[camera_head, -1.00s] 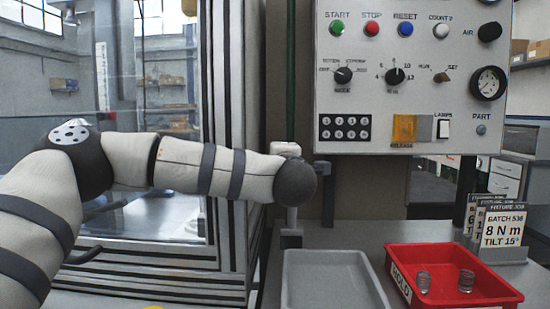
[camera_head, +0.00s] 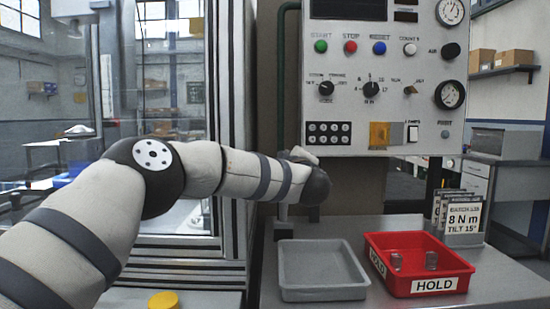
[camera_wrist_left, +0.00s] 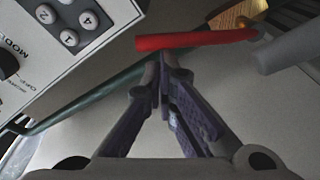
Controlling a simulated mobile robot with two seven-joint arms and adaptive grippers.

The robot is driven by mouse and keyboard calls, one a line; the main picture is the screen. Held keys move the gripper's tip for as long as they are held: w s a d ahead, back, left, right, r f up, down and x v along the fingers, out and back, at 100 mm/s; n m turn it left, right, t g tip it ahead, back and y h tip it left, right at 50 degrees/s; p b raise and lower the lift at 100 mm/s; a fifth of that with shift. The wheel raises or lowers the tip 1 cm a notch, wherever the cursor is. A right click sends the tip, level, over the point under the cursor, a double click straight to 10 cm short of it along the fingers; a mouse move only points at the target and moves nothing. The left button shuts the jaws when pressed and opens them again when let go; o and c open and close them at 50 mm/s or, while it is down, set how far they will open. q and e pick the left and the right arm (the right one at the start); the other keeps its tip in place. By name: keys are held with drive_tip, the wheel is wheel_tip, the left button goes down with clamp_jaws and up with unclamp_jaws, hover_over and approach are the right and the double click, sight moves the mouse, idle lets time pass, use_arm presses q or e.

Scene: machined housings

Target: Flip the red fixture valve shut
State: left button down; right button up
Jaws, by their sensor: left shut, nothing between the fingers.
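The red valve lever (camera_wrist_left: 195,40) lies nearly level across the top of the left wrist view. Its right end is near a brass part (camera_wrist_left: 238,14). My left gripper (camera_wrist_left: 161,62) is shut and empty, its fingertips just below the lever's left part in the picture. I cannot tell whether they touch it. In the head view my left arm reaches in front of the wall beside the control panel, and its dark wrist end hides the gripper and valve. My right gripper is not in view.
The control panel (camera_head: 375,95) with buttons and knobs is right of my wrist. A dark green pipe (camera_head: 280,80) runs down beside it. On the bench stand a grey tray (camera_head: 300,291) and a red HOLD tray (camera_head: 455,275) with small parts. A grey cylinder (camera_wrist_left: 290,50) is near the lever.

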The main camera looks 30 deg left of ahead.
use_arm(q)
drive_tip(key=w+d+f+m+t+h, duration=0.1)
drive_tip(key=w+d+f+m, duration=0.2)
drive_tip(key=m, duration=0.9)
drive_tip(key=shift+w+d+f+t, duration=0.4)
drive_tip(key=shift+d+f, duration=0.9)
drive_tip(key=shift+f, duration=0.3)
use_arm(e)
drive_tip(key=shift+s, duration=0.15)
use_arm(q)
drive_tip(key=shift+f, duration=0.1)
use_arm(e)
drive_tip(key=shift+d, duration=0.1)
